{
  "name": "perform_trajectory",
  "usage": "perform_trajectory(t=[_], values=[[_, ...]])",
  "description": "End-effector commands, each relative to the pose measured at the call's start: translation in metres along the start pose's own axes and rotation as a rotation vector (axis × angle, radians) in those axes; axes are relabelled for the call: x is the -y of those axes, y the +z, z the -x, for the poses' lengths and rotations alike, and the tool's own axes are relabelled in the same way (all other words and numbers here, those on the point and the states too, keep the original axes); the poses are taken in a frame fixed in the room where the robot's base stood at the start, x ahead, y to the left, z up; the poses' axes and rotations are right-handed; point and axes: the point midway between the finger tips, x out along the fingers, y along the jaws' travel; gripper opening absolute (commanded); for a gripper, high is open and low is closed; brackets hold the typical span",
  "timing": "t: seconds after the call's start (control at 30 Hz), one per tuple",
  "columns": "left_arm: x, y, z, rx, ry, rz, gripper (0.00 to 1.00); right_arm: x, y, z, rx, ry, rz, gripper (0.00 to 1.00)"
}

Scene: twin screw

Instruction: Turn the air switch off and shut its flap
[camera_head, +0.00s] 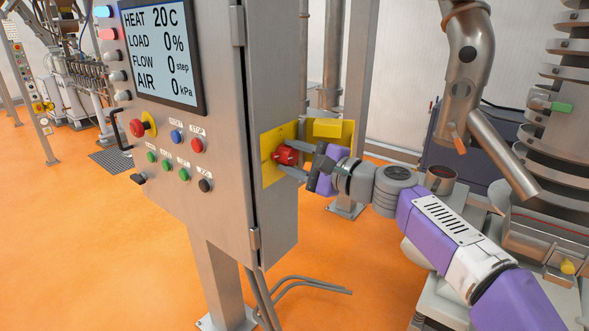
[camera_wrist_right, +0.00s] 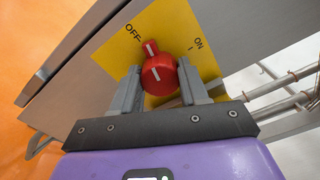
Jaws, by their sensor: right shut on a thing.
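The red air switch knob (camera_head: 284,156) sits on a yellow plate (camera_head: 269,174) on the side of the grey control cabinet. In the right wrist view the knob (camera_wrist_right: 160,76) has its white-marked pointer aimed up-left at the OFF label; the ON label is on the right. My right gripper (camera_head: 292,160) is shut on the knob, one finger on each side; its fingers also show in the wrist view (camera_wrist_right: 161,88). The yellow flap (camera_head: 328,128) stands open, swung out to the right of the plate, behind my gripper. My left gripper is out of view.
The cabinet front (camera_head: 225,200) carries a display (camera_head: 160,50) reading 0 kPa for AIR, several buttons and a red emergency knob (camera_head: 138,128). Metal pipes (camera_head: 490,140) and machinery stand on the right. Cables run along the orange floor below the cabinet.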

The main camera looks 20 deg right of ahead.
Motion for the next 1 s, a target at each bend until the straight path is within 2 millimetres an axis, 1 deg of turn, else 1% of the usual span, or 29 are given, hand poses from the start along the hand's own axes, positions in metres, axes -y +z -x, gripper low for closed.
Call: perform_trajectory(t=[0.03, 0.1, 0.4, 0.6, 1.0], values=[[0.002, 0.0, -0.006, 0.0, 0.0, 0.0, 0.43, -0.003, -0.002, 0.0, 0.0, 0.0, 0.034, 0.13], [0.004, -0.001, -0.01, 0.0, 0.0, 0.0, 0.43, -0.003, -0.001, 0.0, 0.0, 0.0, 0.08, 0.13], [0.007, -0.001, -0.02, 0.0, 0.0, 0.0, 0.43, -0.002, -0.001, 0.0, 0.0, 0.001, 0.209, 0.13], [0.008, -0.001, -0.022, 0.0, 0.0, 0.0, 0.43, -0.001, -0.001, 0.0, 0.0, 0.002, 0.241, 0.13], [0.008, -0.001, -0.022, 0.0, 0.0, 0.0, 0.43, -0.001, 0.0, 0.0, 0.0, 0.002, 0.247, 0.13]])
